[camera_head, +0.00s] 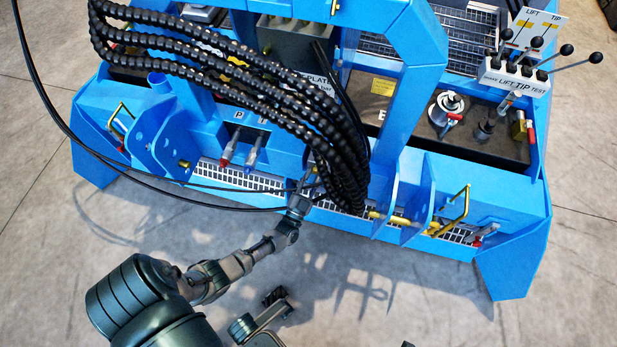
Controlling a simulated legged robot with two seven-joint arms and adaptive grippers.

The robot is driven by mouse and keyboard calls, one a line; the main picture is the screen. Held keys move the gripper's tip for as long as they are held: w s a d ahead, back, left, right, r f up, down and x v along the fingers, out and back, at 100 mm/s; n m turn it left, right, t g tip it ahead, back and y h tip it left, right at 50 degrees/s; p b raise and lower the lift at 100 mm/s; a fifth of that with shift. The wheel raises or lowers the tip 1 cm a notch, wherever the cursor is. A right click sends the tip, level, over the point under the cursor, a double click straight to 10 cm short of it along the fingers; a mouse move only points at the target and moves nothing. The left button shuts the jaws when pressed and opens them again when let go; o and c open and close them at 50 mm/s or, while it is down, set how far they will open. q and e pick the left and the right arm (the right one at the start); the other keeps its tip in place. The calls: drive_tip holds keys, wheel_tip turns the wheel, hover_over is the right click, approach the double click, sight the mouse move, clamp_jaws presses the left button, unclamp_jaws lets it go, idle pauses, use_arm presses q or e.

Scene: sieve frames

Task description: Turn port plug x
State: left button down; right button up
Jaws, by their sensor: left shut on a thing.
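My left gripper (304,186) reaches up from the lower left to the front of the blue machine (490,195), beside the lower end of the black hose bundle. It is shut on a small part there, which I take to be port plug x; the fingers and hoses mostly hide it, and I cannot read a label or see its turn angle. To its left, a red-tipped connector (230,148) and a blue-tipped connector (254,151) hang below the port labels on the front panel.
The thick black hose bundle (300,105) arches down close to the left gripper. A thin black cable (120,165) crosses left of it. Yellow handles (456,208) and blue brackets (425,212) stick out at right. Control levers (520,72) stand at upper right. The floor in front is mostly clear.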

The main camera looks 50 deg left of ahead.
use_arm(q)
drive_tip(key=shift+m, duration=0.4)
drive_tip(key=shift+f+m+h, duration=0.1)
drive_tip(key=shift+m+h, duration=0.3)
drive_tip(key=shift+s+p, duration=0.1)
drive_tip(key=shift+p, duration=0.2)
drive_tip(key=shift+d, duration=0.1)
drive_tip(key=c, duration=0.9)
unclamp_jaws()
drive_tip(key=shift+c, duration=0.2)
drive_tip(key=v, duration=1.2)
